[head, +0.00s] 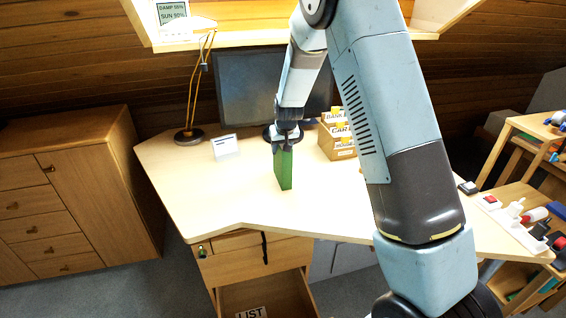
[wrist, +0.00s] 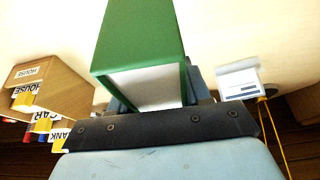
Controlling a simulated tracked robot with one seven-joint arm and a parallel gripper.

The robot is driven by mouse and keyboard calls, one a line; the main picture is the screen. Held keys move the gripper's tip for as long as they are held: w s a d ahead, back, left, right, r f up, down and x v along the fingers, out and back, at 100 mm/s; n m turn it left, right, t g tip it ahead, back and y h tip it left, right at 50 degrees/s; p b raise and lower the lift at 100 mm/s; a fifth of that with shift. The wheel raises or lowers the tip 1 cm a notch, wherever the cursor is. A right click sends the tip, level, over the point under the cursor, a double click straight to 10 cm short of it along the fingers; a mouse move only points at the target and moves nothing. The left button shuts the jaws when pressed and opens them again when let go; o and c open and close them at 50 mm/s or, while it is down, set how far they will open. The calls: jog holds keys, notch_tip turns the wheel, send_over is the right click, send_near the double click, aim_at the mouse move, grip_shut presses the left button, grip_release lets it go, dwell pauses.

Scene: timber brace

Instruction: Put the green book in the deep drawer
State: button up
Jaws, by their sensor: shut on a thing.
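The green book (head: 283,169) stands upright over the desk top, its upper end between the fingers of my gripper (head: 285,142). My gripper is shut on it. In the wrist view the green book (wrist: 145,40) fills the upper middle, with its white page edge facing the camera. I cannot tell whether its lower end touches the desk. The deep drawer (head: 265,295) is pulled out at the bottom of the desk's pedestal, below and in front of the book. A paper marked LIST (head: 252,313) shows in it.
The desk (head: 215,185) carries a monitor (head: 262,85), a lamp (head: 190,135), a small white card (head: 224,147) and a file box (head: 338,140) right of the book. A power strip (head: 510,222) lies at the right edge. The desk's front left is clear.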

grip_shut()
dwell(0.5)
